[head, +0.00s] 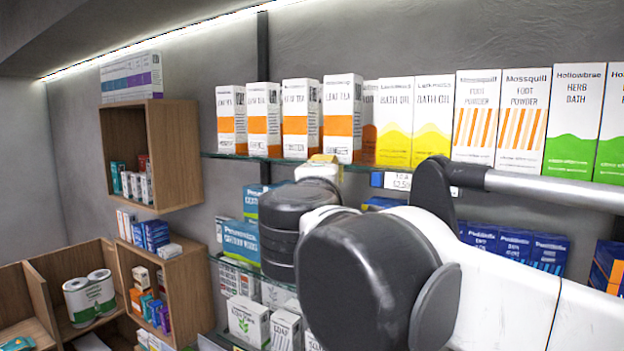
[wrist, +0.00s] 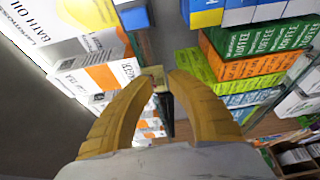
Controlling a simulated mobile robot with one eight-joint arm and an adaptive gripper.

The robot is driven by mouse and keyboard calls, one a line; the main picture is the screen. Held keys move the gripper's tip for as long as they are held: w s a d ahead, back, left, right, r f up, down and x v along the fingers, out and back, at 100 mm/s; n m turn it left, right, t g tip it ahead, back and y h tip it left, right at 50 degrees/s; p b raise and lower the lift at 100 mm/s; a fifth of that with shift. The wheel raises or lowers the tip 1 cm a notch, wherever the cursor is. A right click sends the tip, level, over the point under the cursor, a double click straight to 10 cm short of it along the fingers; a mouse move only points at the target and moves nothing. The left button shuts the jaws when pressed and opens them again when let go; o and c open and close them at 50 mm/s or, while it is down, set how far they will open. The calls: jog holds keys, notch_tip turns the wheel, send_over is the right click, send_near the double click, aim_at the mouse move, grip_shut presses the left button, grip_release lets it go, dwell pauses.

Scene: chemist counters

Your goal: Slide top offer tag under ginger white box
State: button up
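A blue-and-white tag (head: 397,180) is on the edge of the upper glass shelf, below the yellow-and-white bath oil boxes. A blue-and-white piece on the shelf edge, probably this tag, shows at the top of the wrist view (wrist: 133,14). My gripper (wrist: 161,78) is in front of the shelf edge, near these boxes. Its yellow fingers are apart, with a narrow gap at the tips. Nothing is clearly held. My arm hides part of the shelf below.
Yellow bath oil (head: 432,120), foot powder (head: 523,118) and green herb bath boxes (head: 575,118) fill the upper shelf to the right. Blue boxes (head: 515,248) stand on the shelf below. Wooden wall cubbies (head: 178,150) and paper rolls (head: 90,298) are at left.

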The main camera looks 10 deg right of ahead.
jog(key=v, duration=1.2)
